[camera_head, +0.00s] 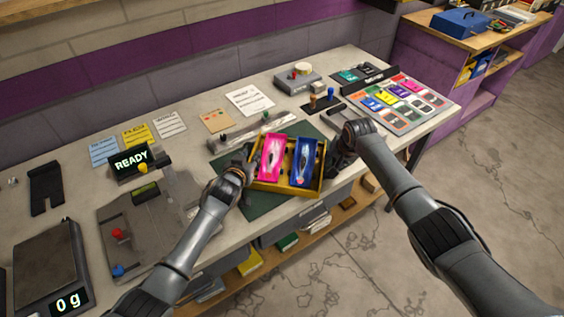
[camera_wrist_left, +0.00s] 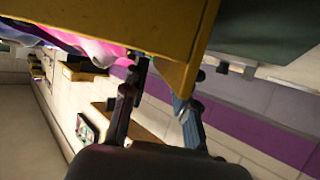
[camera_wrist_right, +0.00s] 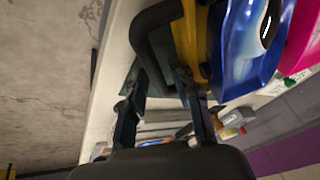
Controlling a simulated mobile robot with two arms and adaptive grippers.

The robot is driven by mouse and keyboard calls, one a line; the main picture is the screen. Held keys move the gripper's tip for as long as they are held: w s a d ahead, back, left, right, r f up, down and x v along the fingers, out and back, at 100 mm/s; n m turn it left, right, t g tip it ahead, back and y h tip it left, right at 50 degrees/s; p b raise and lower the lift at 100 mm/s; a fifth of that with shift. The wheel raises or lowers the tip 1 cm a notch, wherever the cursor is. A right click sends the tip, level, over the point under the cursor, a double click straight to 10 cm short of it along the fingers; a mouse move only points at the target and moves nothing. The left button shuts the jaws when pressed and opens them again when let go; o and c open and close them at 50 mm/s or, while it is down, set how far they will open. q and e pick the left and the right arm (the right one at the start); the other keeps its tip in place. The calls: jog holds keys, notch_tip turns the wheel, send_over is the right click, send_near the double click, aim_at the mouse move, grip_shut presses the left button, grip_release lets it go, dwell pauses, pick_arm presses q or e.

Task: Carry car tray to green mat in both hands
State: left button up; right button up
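The yellow car tray (camera_head: 285,188) holds a pink car (camera_head: 271,158) and a blue car (camera_head: 306,161) side by side. It is over the green mat (camera_head: 262,204); I cannot tell whether it rests on it. My left gripper (camera_head: 243,165) is at its left end. In the left wrist view, the spread fingers (camera_wrist_left: 162,85) are around the tray's yellow end (camera_wrist_left: 188,45). My right gripper (camera_head: 343,153) is at its right end. In the right wrist view, its fingers (camera_wrist_right: 162,82) are apart, with the black tray handle (camera_wrist_right: 145,45) reaching between them.
A grey board with red and blue knobs (camera_head: 118,236) and a scale (camera_head: 48,265) lie left. A READY display (camera_head: 131,161) stands behind. A rack of coloured cards (camera_head: 402,100) lies right. A slotted bar (camera_head: 245,131) runs behind the mat.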

pick_arm(q)
jog(key=v, duration=0.6)
jog(key=shift+s+a, duration=0.1)
jog(key=shift+s, duration=0.1)
pick_arm(e)
jog(key=shift+a+r, duration=0.1)
jog(key=shift+a, duration=0.05)
jog(key=v, duration=1.1)
jog(key=shift+s+r, duration=0.15)
jog(key=shift+r, duration=0.2)
pick_arm(q)
jog(key=shift+s, duration=0.1)
pick_arm(e)
jog(key=shift+f, duration=0.1)
